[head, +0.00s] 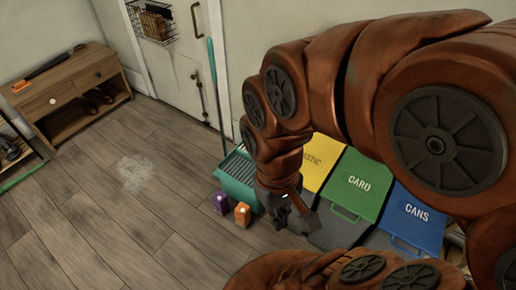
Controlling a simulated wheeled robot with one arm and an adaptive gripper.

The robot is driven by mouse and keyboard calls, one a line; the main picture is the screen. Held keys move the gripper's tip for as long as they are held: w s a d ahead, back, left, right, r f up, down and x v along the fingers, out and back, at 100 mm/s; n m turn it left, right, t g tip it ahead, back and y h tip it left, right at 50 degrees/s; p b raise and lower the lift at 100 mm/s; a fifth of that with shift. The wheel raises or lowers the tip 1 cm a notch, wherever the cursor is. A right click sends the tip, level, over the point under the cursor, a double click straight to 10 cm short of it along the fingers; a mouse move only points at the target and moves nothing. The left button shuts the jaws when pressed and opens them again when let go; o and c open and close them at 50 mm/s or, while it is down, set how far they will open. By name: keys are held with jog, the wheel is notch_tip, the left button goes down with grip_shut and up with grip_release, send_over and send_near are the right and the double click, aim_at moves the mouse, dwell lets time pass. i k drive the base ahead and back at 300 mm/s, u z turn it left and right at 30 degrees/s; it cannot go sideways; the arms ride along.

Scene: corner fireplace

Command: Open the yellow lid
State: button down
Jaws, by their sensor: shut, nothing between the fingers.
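The yellow lid (322,160) is in the head view right of centre, on the leftmost of a row of bins. It looks closed and its lettering ends in "ASTIC". My arm covers its left side. My gripper (294,218) hangs in front of the yellow-lidded bin, near the lid's lower edge, shut and empty. I cannot tell whether it touches the lid or the bin. The front of that bin is mostly hidden behind my gripper.
A green lid (358,186) marked "CARD" or similar and a blue lid (412,220) marked "CANS" stand to the right. The wooden floor (110,220) is mostly clear.

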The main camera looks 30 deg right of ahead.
aim_at(321, 154)
jog(key=z, duration=0.25)
jog(key=k, duration=1.05)
jog(key=u, duration=1.05)
jog(key=i, duration=0.5)
